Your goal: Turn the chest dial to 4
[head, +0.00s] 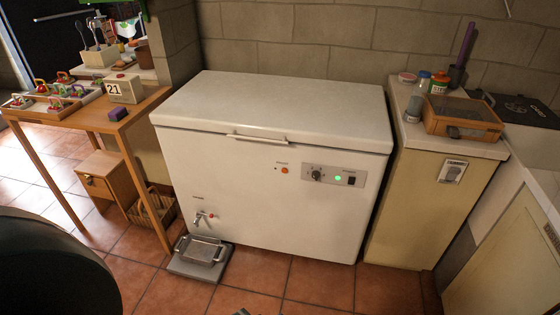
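The white chest freezer (270,190) stands against the stone wall with its lid (280,107) shut. Its dial (317,174) is a small dark round knob on a grey control panel (334,176) at the upper right of the front. The marks around the dial are too small to read, so I cannot tell its setting. A green light (338,178) glows to the right of the dial, beside a dark switch (351,180). Neither gripper can be made out. A small dark tip shows at the bottom edge, but I cannot tell what it is.
A wooden table (80,116) with a calendar block (124,88) stands left. A grey step-like tray (201,257) lies on the floor before the chest's lower left. A cabinet (422,205) holding a wooden box (463,118) stands right. The tiled floor before the dial is clear.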

